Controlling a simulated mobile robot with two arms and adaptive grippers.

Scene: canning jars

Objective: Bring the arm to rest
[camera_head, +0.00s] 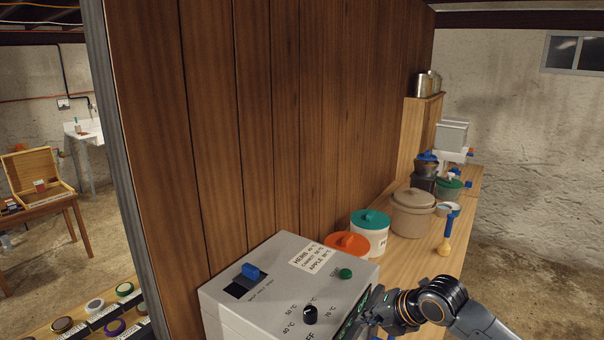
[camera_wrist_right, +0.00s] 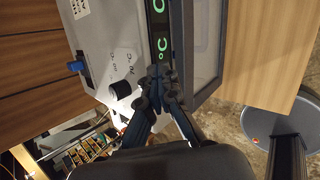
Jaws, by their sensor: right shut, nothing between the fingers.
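My right arm comes in at the lower right of the head view. Its gripper (camera_head: 364,318) is beside the right side of a grey control box (camera_head: 250,308), partly hidden by the box's edge and the arm. In the right wrist view the gripper's fingers (camera_wrist_right: 157,78) meet in front of the box, shut and empty. The box also shows there (camera_wrist_right: 105,40), with green lit display characters and a black knob (camera_wrist_right: 120,91). I cannot tell whether the fingertips touch the box. My left gripper is in neither view.
The box has a blue switch (camera_head: 251,271), a black knob (camera_head: 310,314) and a green button (camera_head: 346,273). Behind it on the wooden bench are an orange-lidded container (camera_head: 347,243), a green-lidded crock (camera_head: 371,228) and a beige pot (camera_head: 411,213). Open floor (camera_head: 530,285) lies right.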

